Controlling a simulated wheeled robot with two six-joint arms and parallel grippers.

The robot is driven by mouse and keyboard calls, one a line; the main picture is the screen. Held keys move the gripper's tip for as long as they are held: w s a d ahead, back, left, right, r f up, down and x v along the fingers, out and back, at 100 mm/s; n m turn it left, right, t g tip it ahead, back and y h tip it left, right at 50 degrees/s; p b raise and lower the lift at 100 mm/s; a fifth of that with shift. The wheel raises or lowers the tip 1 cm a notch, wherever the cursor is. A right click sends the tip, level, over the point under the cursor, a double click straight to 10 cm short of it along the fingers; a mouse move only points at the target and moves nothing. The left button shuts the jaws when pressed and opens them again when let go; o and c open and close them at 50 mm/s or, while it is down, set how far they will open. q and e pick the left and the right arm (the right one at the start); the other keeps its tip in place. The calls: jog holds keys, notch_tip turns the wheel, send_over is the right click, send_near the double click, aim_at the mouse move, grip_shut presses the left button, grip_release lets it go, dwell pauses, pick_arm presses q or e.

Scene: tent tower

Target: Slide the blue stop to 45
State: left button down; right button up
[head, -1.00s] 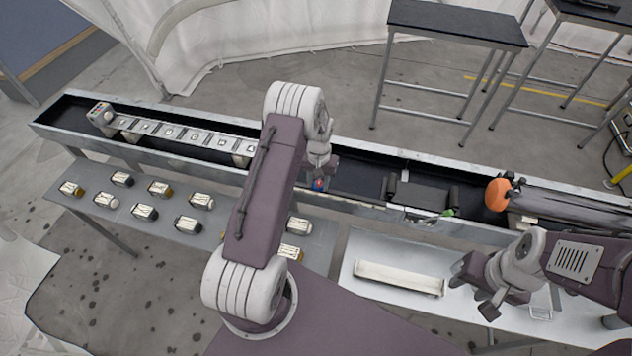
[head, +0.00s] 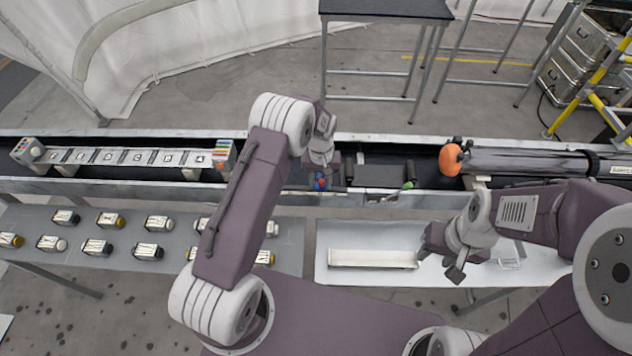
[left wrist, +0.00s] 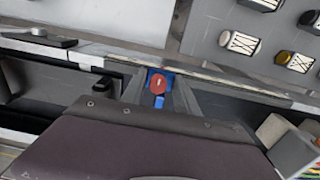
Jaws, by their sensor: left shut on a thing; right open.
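The blue stop (head: 320,182), a small blue piece with a red round face, is at the front rail of the long trough. My left gripper (head: 319,174) reaches down over the trough and is shut on the stop. In the left wrist view the stop (left wrist: 158,84) shows between the two grey fingers (left wrist: 158,100). No scale marks or number 45 can be read in these frames. My right gripper (head: 443,250) is open and empty above the white table, right of the white bar.
The trough (head: 300,192) holds a lettered row (head: 130,157) at left, a black block (head: 378,176), a green piece (head: 408,185) and an orange-ended tube (head: 450,159) at right. A white bar (head: 373,259) lies in front.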

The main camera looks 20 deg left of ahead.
pick_arm(q)
jog(key=c, duration=0.9)
grip_release()
notch_tip(320, 180, up, 9)
jog(key=shift+r+b, duration=0.1)
jog(key=shift+b, duration=0.85)
